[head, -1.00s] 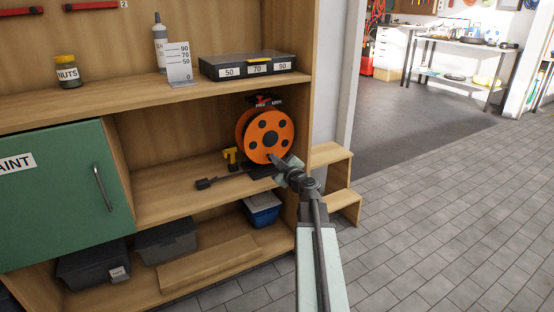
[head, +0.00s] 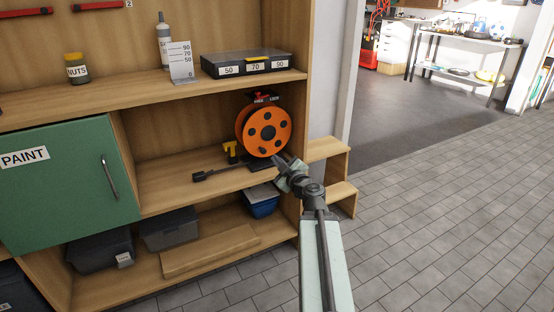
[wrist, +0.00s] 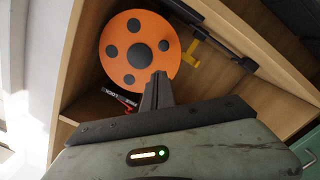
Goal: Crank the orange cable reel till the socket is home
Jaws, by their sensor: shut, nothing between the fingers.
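The orange cable reel (head: 264,131) stands on the middle shelf at its right end, its round face with dark holes toward me. A black top piece with red marks and small lettering (head: 262,98) sits above it. A cable with a black socket end (head: 204,175) lies along the shelf to the left, near a yellow bracket (head: 231,151). My gripper (head: 281,161) is shut and empty, just in front of the reel's lower right edge. In the wrist view the reel (wrist: 120,62) fills the upper left, with the closed fingers (wrist: 157,88) overlapping its lower edge. I cannot tell whether they touch.
A black case (head: 252,64) and a nuts jar (head: 77,67) stand on the shelf above. A green cabinet door (head: 70,190) is at left. Grey bins (head: 170,229) and a blue bin (head: 262,205) sit below. Wooden steps (head: 330,170) stand at right, beside open floor.

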